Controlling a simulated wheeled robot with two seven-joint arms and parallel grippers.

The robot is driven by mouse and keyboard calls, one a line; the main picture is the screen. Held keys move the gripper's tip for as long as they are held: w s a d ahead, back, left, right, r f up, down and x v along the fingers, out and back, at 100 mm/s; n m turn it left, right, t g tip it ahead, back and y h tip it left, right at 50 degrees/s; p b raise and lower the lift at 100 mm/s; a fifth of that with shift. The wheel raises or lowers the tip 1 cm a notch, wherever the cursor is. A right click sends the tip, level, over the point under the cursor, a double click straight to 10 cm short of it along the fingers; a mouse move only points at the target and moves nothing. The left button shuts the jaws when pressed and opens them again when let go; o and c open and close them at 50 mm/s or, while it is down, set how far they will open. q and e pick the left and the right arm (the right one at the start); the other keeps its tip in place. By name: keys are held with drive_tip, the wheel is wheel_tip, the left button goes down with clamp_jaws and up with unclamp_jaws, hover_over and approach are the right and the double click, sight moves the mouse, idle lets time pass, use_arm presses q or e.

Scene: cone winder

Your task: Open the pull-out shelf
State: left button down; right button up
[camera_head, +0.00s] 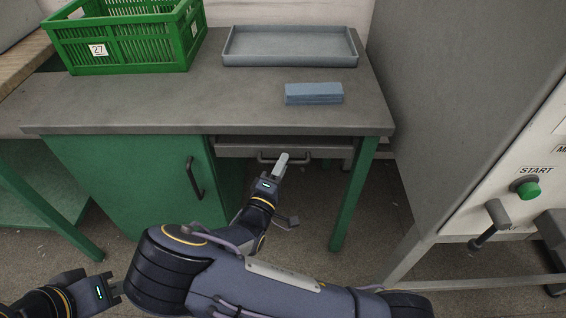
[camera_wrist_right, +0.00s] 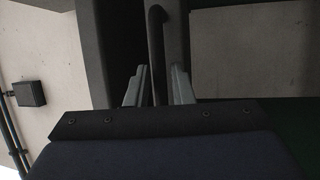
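The pull-out shelf (camera_head: 235,151) is a grey panel under the tabletop, right of the green cabinet door. It appears pushed in. Its dark bar handle (camera_head: 265,160) is partly hidden by my right gripper (camera_head: 283,160), which reaches it from the front. In the right wrist view, the handle (camera_wrist_right: 156,50) runs between the two fingers of my right gripper (camera_wrist_right: 158,88). The fingers are open, with a gap on each side of the bar. My left gripper (camera_head: 116,290) is low at the bottom left, away from the shelf; its finger opening is unclear.
The workbench (camera_head: 150,115) carries a green crate (camera_head: 135,50), a grey tray (camera_head: 290,61) and a blue block (camera_head: 314,94). The cabinet door has its own handle (camera_head: 195,178). A green leg (camera_head: 352,195) stands right of the shelf. The machine (camera_head: 500,200) stands at the right.

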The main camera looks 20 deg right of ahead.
drive_tip(key=shift+w+d+r, duration=0.1)
drive_tip(key=shift+w+d, duration=0.25)
drive_tip(key=shift+w, duration=0.05)
drive_tip(key=shift+c, duration=0.2)
clamp_jaws()
drive_tip(key=shift+s, duration=0.15)
